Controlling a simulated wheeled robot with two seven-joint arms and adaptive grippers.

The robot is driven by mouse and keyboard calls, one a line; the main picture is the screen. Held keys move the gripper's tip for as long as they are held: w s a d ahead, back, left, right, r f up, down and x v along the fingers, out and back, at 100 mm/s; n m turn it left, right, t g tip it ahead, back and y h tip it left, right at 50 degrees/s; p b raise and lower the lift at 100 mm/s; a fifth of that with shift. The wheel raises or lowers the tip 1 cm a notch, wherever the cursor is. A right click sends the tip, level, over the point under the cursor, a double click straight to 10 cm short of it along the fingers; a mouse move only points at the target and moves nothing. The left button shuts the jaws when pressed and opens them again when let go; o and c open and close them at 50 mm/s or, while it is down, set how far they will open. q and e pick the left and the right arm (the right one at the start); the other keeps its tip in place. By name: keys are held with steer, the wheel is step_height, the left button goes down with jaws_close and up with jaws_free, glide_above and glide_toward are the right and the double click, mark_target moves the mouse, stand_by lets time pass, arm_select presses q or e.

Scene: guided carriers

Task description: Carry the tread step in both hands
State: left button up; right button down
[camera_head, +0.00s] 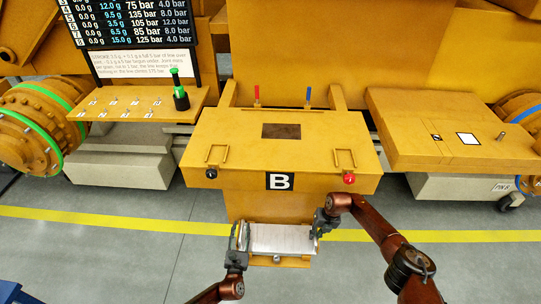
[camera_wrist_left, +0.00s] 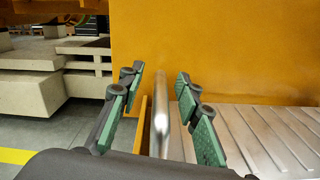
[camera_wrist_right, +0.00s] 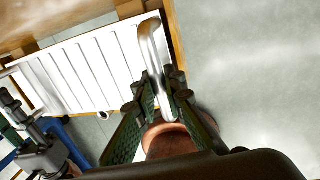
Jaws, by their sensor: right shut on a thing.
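The tread step (camera_head: 283,238) is a ribbed silver plate with a metal handle at each end. It sits low against the yellow block under the "B" label. My left gripper (camera_head: 238,240) is at its left end. In the left wrist view, the open green-padded fingers stand on either side of the left handle (camera_wrist_left: 161,118), apart from it. My right gripper (camera_head: 318,226) is at the right end. In the right wrist view, its fingers are shut on the right handle (camera_wrist_right: 149,48). The ribbed top (camera_wrist_right: 85,75) shows beside it.
A yellow console (camera_head: 235,150) with a black knob and a red knob overhangs the step. A yellow ledge (camera_head: 262,261) shows under the step's front edge. Grey floor with a yellow line (camera_head: 120,224) lies open on both sides. Pale blocks (camera_head: 118,168) stand at the left.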

arm_select(q)
steer(key=shift+f, duration=0.15)
arm_select(e)
steer(key=c, duration=2.4)
jaws_free()
steer(key=o, duration=0.5)
steer(key=shift+c, duration=0.2)
